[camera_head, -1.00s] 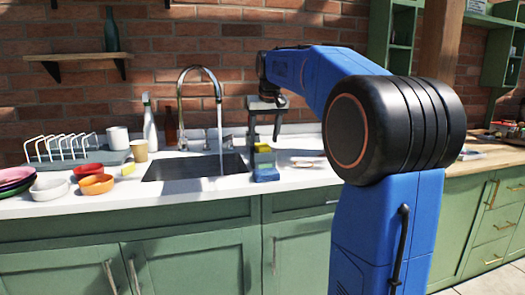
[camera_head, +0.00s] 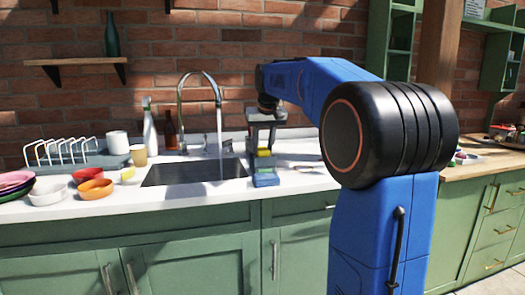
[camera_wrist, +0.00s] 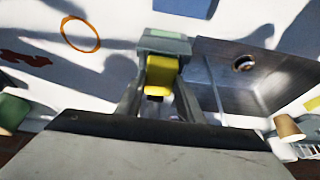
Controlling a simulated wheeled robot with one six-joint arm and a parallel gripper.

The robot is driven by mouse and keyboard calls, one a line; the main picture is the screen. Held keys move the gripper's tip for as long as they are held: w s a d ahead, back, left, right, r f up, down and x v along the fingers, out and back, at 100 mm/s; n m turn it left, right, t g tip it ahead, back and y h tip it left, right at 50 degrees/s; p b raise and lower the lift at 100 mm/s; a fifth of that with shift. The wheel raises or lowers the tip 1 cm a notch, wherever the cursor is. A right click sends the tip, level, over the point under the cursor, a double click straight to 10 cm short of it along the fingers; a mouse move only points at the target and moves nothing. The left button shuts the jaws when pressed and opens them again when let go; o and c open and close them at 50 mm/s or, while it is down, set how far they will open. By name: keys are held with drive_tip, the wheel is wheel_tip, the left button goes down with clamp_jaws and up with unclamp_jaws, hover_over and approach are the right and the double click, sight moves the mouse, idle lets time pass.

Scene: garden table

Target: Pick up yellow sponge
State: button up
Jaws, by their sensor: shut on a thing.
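The yellow sponge (camera_head: 263,153) stands in a small blue-grey holder (camera_head: 265,179) on the white counter, just right of the sink. In the wrist view the sponge (camera_wrist: 161,72) is between the two fingers of my gripper (camera_wrist: 160,95), with the holder (camera_wrist: 165,43) just beyond it. My gripper (camera_head: 264,148) points down over the holder and is shut on the sponge. The sponge's lower part is hidden, and I cannot tell whether it is clear of the holder.
The sink (camera_head: 195,172) with running tap (camera_head: 219,135) is beside the holder. A white bottle (camera_head: 149,130), a brown bottle (camera_head: 170,133), bowls (camera_head: 95,189), and a small yellow piece (camera_head: 128,174) are farther left. An orange ring (camera_wrist: 80,35) lies on the counter in the wrist view.

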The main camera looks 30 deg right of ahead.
sight(263, 149)
wheel_tip(263, 149, up, 10)
drive_tip(key=shift+f, duration=0.2)
idle(1.2)
